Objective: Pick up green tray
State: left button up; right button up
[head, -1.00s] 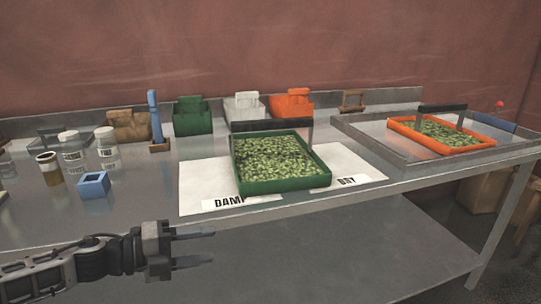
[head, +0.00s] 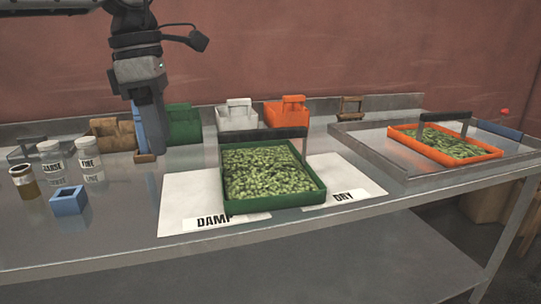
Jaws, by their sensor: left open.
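The green tray (head: 280,203) is full of green pellets and has a dark arched handle (head: 265,133) across its back part. It sits upright on the white mat, over the middle between the DAMP and DRY labels. My left gripper (head: 154,148) hangs down from the top of the head view, to the left of the tray and apart from it. It is open, though its fingers overlap in this view, and it hides part of the blue upright tool (head: 138,128) and the green bin. My right gripper is out of view.
An orange tray (head: 480,158) of pellets stands in a metal tray (head: 385,160) at right. Brown, green (head: 182,125), white (head: 238,119) and orange (head: 287,116) bins line the back. Jars (head: 90,162) and a blue square cup (head: 68,200) stand at left.

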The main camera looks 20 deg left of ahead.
aim_at(268, 174)
jog(key=i, duration=1.25)
